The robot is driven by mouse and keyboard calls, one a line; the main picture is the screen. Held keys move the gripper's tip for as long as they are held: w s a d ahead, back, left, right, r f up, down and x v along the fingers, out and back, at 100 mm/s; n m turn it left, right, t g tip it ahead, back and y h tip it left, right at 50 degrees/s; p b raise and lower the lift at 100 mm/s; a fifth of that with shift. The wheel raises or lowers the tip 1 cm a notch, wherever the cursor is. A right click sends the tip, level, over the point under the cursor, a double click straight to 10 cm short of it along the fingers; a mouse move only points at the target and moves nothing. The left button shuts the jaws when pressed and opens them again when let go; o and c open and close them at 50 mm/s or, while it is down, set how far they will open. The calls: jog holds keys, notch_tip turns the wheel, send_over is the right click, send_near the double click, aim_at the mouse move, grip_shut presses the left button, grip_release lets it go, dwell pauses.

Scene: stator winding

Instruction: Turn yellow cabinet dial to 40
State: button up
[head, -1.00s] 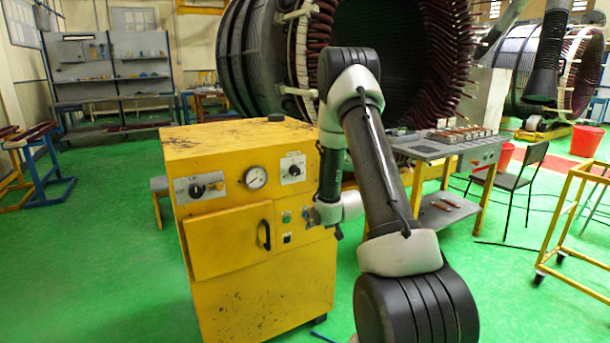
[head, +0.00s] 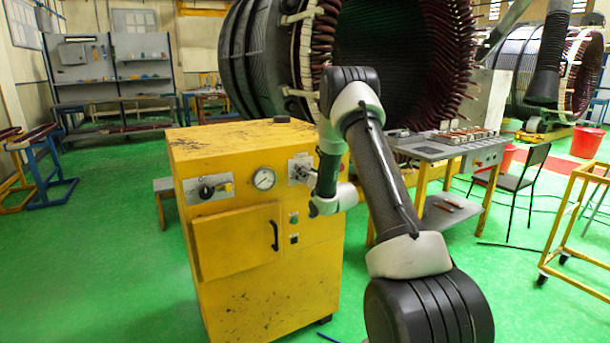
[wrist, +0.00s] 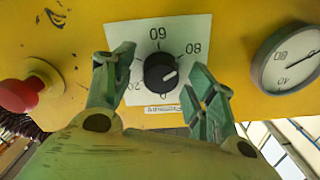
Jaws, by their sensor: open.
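The yellow cabinet (head: 255,300) stands left of my arm in the head view. Its right dial plate (head: 299,160) is partly hidden behind my gripper (head: 306,174). In the wrist view the black dial knob (wrist: 160,72) sits on a white plate (wrist: 178,29) with printed numbers, including 60 and 80. A white mark shows on the knob's lower right side. My gripper (wrist: 159,66) is open, with one green finger on each side of the knob. I cannot tell whether either finger touches it.
A round gauge (head: 263,179) and a second knob plate (head: 207,190) lie left of the dial. In the wrist view, a red push button (wrist: 18,94) and the gauge (wrist: 288,58) flank the dial. A grey workbench (head: 445,147) stands to the right.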

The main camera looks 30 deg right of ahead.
jog(key=shift+w, duration=0.25)
jog(key=shift+c, duration=0.4)
jog(key=c, duration=0.9)
jog(key=shift+c, duration=0.2)
